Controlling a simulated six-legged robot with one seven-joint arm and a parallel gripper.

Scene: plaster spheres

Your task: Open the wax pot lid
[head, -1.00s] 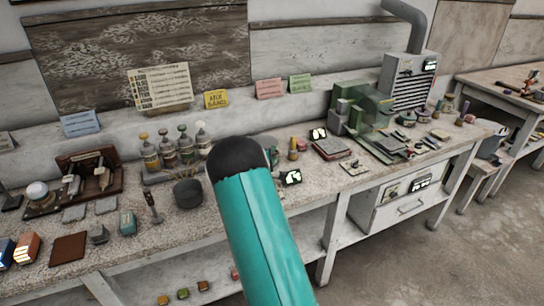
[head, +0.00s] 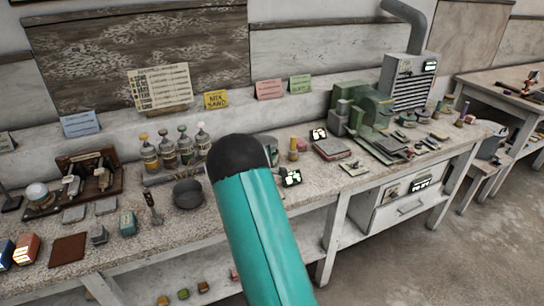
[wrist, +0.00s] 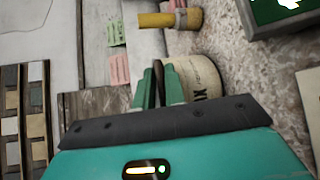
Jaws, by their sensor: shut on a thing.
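The wax pot (wrist: 203,78) is a cream round pot with dark letters, partly cut off by my wrist in the wrist view. My gripper (wrist: 158,88) has its two green fingers closed on a thin dark piece (wrist: 158,72) at the pot's top side, apparently the handle of the lid. The rest of the lid is hidden by the fingers, so I cannot tell whether it is apart from the pot. In the head view my teal arm with its black end covers the gripper and most of the pot; only a cream and green sliver (head: 271,150) shows beside it.
A yellow cylinder (wrist: 170,19) stands close beside the pot; a small dark display (head: 290,177) stands in front. A grey pan (head: 188,193) and several bottles (head: 168,153) are to the left. Green machinery (head: 365,110) stands at the right.

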